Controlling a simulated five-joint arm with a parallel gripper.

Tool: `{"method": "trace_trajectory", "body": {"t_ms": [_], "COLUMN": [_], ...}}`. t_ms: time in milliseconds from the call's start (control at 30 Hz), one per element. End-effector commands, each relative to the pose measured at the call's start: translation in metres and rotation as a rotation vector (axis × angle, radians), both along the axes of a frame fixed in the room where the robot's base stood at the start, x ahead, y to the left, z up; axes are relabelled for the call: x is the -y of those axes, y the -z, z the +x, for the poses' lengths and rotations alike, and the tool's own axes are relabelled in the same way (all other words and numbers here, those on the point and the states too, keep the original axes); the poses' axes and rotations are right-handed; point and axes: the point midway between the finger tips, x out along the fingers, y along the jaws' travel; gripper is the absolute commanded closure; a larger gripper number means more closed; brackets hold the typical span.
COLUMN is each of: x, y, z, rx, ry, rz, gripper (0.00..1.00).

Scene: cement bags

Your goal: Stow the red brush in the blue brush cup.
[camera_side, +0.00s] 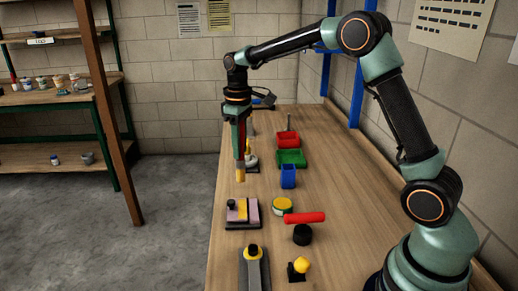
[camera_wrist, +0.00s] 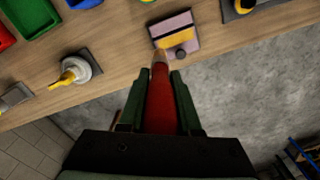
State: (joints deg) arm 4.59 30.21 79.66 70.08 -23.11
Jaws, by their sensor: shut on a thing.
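My gripper (camera_side: 240,150) is shut on the red brush (camera_wrist: 160,98), which shows between its two dark green fingers in the wrist view. In the side view the brush hangs roughly upright, with a yellowish tip (camera_side: 240,175) pointing down, above the left part of the bench. The blue brush cup (camera_side: 288,177) stands on the bench to the right of the brush, apart from it, in front of the green tray. In the wrist view only a blue sliver of it (camera_wrist: 86,3) shows at the top edge. The inside of the cup is hard to see.
The green tray (camera_side: 292,158) and red bin (camera_side: 287,138) stand behind the cup. A pink and yellow block (camera_side: 252,213), a yellow-topped tin (camera_side: 282,205) and a red cylinder (camera_side: 305,217) lie nearer the camera. The bench's left edge is close below the brush.

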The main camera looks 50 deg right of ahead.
Motion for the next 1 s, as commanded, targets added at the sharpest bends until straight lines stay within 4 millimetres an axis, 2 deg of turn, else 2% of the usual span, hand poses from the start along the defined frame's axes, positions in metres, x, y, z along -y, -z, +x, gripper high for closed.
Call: {"method": "trace_trajectory", "body": {"t_ms": [33,67,233,333,467,700,833,1000], "x": [0.000,0.000,0.002,0.014,0.051,0.134,0.164,0.180], "y": [0.000,0.000,0.000,-0.002,-0.009,-0.025,-0.031,-0.034], "z": [0.000,0.000,0.000,0.000,-0.002,-0.019,-0.030,-0.036], "rx": [0.000,0.000,0.000,0.000,0.002,0.002,0.001,0.001], "ry": [0.000,0.000,0.003,0.025,0.090,0.239,0.293,0.322], "rz": [0.000,0.000,0.000,0.000,0.000,0.000,0.000,0.000], "gripper": [0.91,1.00,1.00,1.00,1.00,1.00,1.00,1.00]}}
